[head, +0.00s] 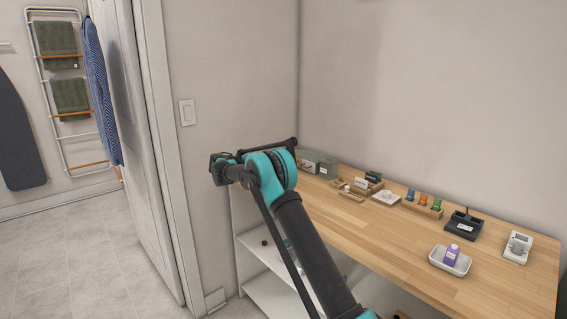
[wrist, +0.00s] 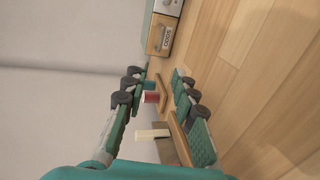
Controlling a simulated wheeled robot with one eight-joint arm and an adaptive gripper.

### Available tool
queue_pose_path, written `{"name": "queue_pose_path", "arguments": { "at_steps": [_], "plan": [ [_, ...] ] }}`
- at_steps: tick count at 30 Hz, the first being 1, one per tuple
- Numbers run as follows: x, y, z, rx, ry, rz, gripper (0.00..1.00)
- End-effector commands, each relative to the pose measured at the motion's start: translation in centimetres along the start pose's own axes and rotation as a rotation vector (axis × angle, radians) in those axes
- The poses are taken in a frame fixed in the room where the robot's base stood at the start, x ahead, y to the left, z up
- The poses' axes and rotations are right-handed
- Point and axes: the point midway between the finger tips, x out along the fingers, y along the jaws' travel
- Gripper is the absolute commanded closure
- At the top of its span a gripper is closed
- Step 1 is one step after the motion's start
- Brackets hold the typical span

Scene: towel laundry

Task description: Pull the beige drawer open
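In the wrist view, which is turned sideways, a small beige drawer front (wrist: 157,40) with a pale label is at the top. It belongs to a small box unit and looks closed. My gripper (wrist: 158,82) is open, its two teal and black fingers spread apart, with the drawer beyond their tips and not touched. In the head view a grey-green box (head: 325,169) stands at the back left of the wooden table; the beige front cannot be made out clearly there.
A red item (wrist: 150,97) and a white block (wrist: 152,134) show between the fingers in the wrist view. The wooden table (head: 400,245) carries wooden trays, a black device (head: 461,224) and a white dish with a purple bottle (head: 451,255). A wall runs behind.

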Motion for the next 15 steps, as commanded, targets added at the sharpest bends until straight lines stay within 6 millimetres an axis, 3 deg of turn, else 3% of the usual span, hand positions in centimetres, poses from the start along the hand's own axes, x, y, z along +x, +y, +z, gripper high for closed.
{"name": "queue_pose_path", "arguments": {
  "at_steps": [15],
  "plan": [
    [10.4, 0.0, 0.1, 0.002, -0.002, -0.002, 0.73]
  ]
}}
